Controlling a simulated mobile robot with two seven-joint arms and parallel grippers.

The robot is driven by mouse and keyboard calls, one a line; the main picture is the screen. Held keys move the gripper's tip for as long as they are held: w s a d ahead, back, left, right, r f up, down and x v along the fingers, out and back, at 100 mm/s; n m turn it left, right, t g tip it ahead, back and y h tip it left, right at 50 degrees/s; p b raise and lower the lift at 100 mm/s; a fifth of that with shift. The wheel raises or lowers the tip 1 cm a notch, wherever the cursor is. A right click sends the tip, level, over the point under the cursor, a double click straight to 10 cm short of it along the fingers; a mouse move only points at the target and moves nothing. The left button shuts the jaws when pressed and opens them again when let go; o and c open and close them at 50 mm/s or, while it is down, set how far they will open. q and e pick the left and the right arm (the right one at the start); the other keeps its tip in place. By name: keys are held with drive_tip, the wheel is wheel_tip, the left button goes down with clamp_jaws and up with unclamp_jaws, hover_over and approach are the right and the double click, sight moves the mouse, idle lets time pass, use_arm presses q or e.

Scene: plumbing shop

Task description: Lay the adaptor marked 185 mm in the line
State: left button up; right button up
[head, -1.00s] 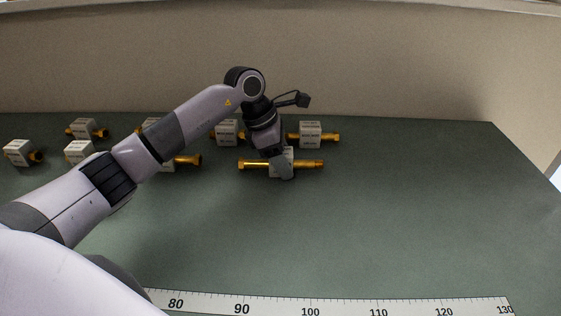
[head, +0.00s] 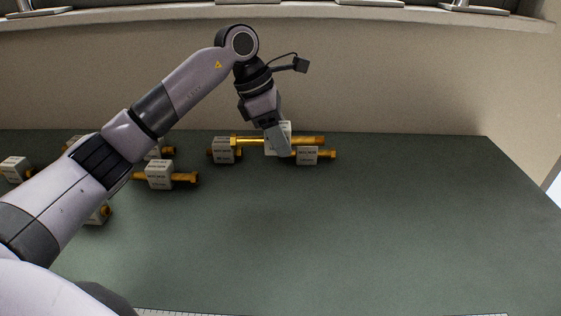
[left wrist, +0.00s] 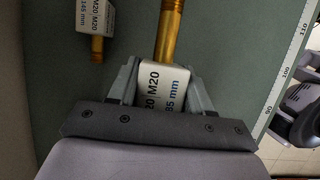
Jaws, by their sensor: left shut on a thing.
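My left gripper (head: 279,143) is shut on a long brass adaptor (head: 309,141) by its white label block, holding it level above the table at the back. In the left wrist view the gripper (left wrist: 160,88) has a finger on each side of the block, and the adaptor's brass rod (left wrist: 168,32) points away from the palm. The block's print reads M20 and "85 mm"; the start of the number is hidden by the palm. My right gripper is not in view.
Other brass adaptors with white blocks lie on the green table: one at right (head: 306,156), one at left (head: 224,151), another (head: 159,175) nearer. One marked 145 mm (left wrist: 95,16) shows in the wrist view. A ruler strip (left wrist: 283,88) runs along the front. The table's right side is clear.

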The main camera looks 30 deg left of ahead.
use_arm(q)
wheel_tip(320, 180, up, 8)
drive_tip(key=shift+r, duration=0.85)
drive_tip(key=shift+s, duration=0.1)
